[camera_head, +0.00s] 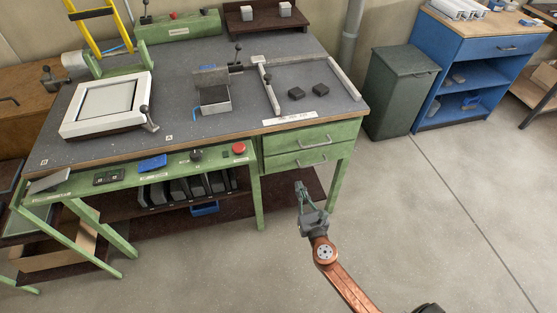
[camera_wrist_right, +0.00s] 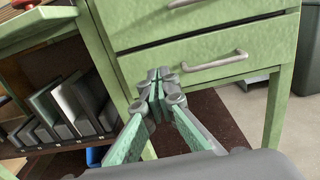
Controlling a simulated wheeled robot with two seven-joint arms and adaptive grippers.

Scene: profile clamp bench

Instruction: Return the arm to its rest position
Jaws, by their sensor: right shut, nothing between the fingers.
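My right arm (camera_head: 343,285) reaches up from the bottom of the head view, extended in front of the green bench. My right gripper (camera_head: 300,188) is at its end, shut and empty, over the floor just in front of the bench's right end. In the right wrist view the gripper (camera_wrist_right: 160,92) has its fingers together, pointing toward the green drawers (camera_wrist_right: 205,50). It looks apart from the drawer fronts, though the exact gap is hard to tell. My left gripper is not in view.
The green bench (camera_head: 190,130) carries a white frame (camera_head: 67,126), a metal clamp block and two dark blocks (camera_head: 308,93). A green bin (camera_head: 400,90) and a blue cabinet (camera_head: 480,80) stand to the right. The floor (camera_head: 440,220) at right is clear.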

